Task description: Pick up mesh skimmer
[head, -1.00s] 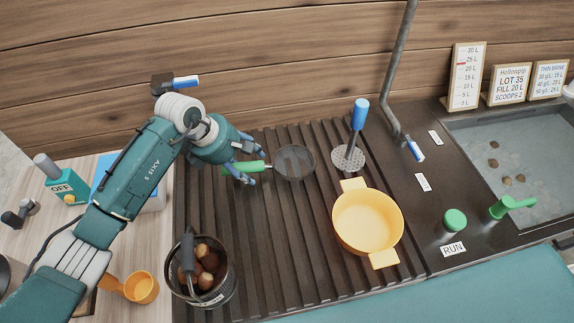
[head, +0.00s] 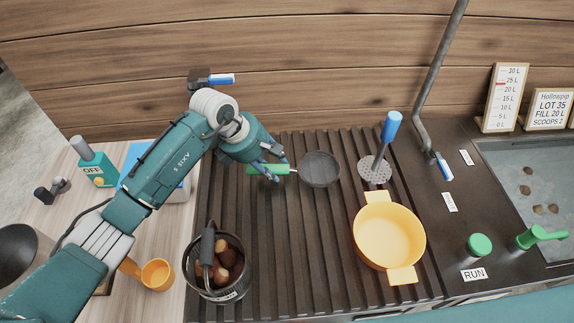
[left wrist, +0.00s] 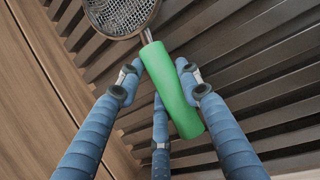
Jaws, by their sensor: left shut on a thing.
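The mesh skimmer has a round dark mesh head (head: 320,169) and a green handle (head: 267,169). It is at the back of the dark slatted rack (head: 290,250). My left gripper (head: 277,172) is shut on the green handle. In the left wrist view, the blue fingers (left wrist: 160,90) close around the handle (left wrist: 172,88) from both sides, with a third finger behind it. The mesh head (left wrist: 121,10) is cut off at the top edge there. I cannot tell whether the skimmer is clear of the slats. My right gripper is not in view.
A yellow pot (head: 390,237) and a blue-handled masher (head: 375,170) stand right of the skimmer. A dark pail of chestnuts (head: 216,290) stands at the front left, beside an orange scoop (head: 157,274). A water basin (head: 545,170) is at the right.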

